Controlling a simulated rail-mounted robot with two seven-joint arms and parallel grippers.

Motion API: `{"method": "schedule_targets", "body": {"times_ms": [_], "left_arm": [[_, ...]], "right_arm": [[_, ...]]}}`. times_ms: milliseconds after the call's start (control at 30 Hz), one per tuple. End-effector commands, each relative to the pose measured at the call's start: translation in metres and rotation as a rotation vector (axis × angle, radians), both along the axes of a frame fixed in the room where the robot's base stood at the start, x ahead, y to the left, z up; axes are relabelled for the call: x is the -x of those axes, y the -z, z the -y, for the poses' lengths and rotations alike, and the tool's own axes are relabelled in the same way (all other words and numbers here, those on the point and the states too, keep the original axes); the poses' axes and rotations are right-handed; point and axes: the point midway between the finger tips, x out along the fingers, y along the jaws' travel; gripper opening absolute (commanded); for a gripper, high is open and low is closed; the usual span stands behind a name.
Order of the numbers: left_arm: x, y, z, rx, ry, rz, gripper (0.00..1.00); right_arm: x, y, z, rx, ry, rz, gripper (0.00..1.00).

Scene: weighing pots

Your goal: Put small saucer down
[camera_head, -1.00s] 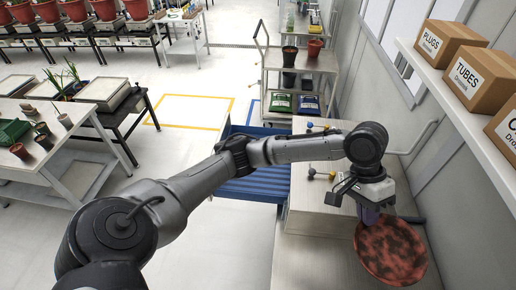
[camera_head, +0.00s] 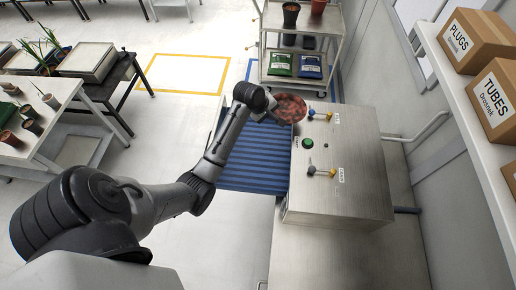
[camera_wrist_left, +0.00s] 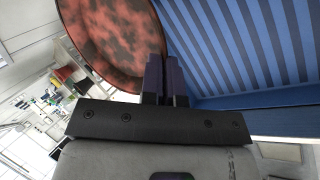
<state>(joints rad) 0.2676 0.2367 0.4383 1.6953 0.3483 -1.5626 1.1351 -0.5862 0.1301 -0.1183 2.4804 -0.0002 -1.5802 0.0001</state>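The small saucer (camera_head: 291,108) is a round dish with mottled red and black colouring. In the head view it is at the far end of my left arm, in front of the far part of the steel cabinet. In the left wrist view the saucer (camera_wrist_left: 112,38) fills the upper left, tilted. My left gripper (camera_wrist_left: 162,75) has its two dark fingers close together at the saucer's rim and is shut on it. My right gripper is not in view.
A blue ribbed surface (camera_head: 252,165) lies beside the steel cabinet (camera_head: 345,185), which carries a green button (camera_head: 308,143) and small coloured levers. A shelf cart (camera_head: 300,40) with pots and bags stands behind. Boxes (camera_head: 490,95) sit on the right shelf.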

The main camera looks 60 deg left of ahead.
Motion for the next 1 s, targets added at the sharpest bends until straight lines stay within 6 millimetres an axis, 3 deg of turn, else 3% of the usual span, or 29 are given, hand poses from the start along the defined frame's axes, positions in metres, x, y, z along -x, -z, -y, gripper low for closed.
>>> {"method": "schedule_targets", "body": {"times_ms": [33,200,400,700,1000], "left_arm": [[0.016,0.014,-0.011,0.006,-0.056,-0.005,0.00],[0.059,0.051,-0.040,0.003,-0.199,-0.001,0.00],[0.089,0.073,-0.056,-0.001,-0.279,0.003,0.00],[0.098,0.122,-0.060,0.000,-0.300,0.002,0.00],[0.097,0.146,-0.060,-0.001,-0.299,0.005,0.00]], "right_arm": [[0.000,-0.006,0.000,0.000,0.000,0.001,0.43],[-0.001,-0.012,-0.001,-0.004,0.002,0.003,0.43],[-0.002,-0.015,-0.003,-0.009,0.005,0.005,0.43],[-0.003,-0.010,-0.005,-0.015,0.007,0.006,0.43],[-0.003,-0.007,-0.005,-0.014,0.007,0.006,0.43]]}}
